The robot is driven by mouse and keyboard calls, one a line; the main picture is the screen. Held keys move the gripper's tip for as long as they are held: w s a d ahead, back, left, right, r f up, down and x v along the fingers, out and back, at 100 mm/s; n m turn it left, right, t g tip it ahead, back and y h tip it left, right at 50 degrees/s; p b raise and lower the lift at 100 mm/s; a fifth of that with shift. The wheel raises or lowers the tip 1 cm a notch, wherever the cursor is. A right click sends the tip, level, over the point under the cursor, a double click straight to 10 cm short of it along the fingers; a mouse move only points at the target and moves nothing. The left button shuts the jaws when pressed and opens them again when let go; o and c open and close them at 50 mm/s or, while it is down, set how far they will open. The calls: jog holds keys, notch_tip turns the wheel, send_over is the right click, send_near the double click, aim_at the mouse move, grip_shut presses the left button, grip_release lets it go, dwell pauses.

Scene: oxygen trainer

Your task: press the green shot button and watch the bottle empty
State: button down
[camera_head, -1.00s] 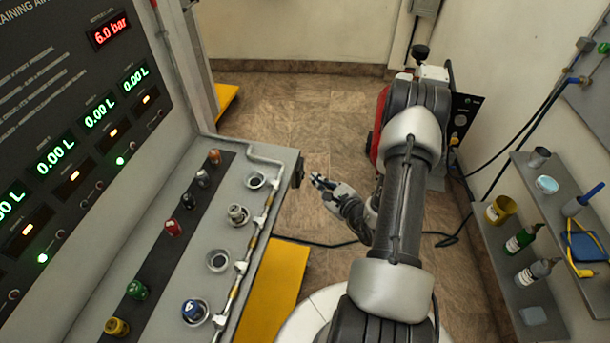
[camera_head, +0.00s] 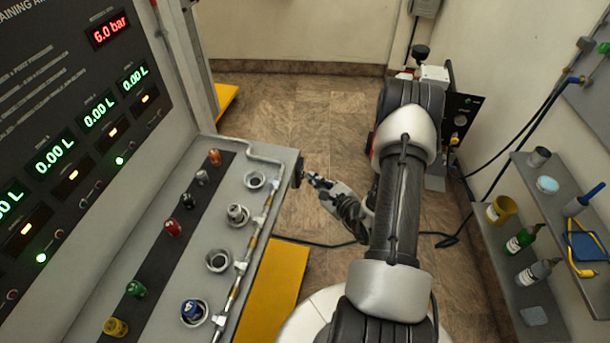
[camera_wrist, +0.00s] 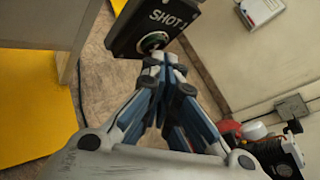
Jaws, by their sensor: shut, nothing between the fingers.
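In the head view my gripper (camera_head: 312,178) is just right of the box. Which bottle is meant is not clear; the readouts (camera_head: 99,116) show 0.00 L.
The console (camera_head: 190,258) has coloured knobs and several round sockets, one holding a blue-topped item (camera_head: 193,311). A shelf (camera_head: 508,283) at right holds bottles and a yellow cup. A red-and-black machine (camera_head: 462,118) stands behind my arm.

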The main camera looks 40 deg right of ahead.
jog(key=shift+w+a, duration=0.15)
dwell(0.4)
jog(key=shift+s+d, duration=0.45)
jog(key=shift+s, duration=0.1)
jog(key=s+d, duration=0.2)
jog(key=s+d+b, duration=0.1)
jog(key=s+d, duration=0.1)
jog(key=shift+s, duration=0.25)
dwell(1.0)
